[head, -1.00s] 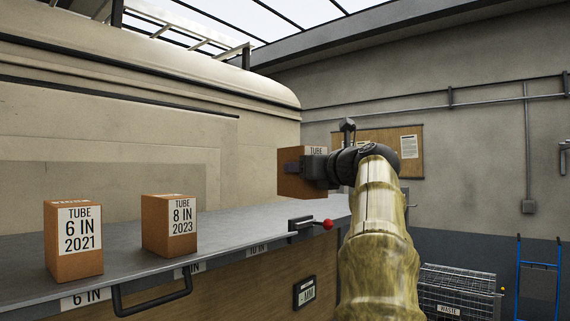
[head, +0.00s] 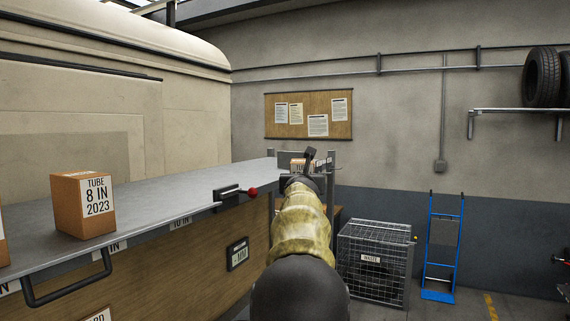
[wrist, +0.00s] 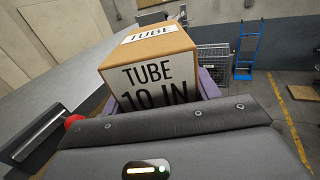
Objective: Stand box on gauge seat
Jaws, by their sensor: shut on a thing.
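My gripper (wrist: 158,95) is shut on a brown cardboard box (wrist: 150,65) labelled TUBE 10 IN, held with its label facing the wrist camera. In the head view the gripper (head: 304,172) is beyond the far right end of the worktop, mostly behind my arm, and only a sliver of the box (head: 298,162) shows. Grey metal uprights (head: 331,162) stand close around it there; I cannot tell whether they belong to the gauge seat. Whether the box touches anything below is hidden. A second box (head: 83,204), labelled TUBE 8 IN 2023, stands upright on the worktop.
The grey worktop (head: 165,190) is clear between the 8 IN box and its far end. A red-knobbed lever (head: 253,191) juts from its front edge. A wire waste cage (head: 374,262) and a blue hand truck (head: 441,245) stand on the right. Another box is cut off at left.

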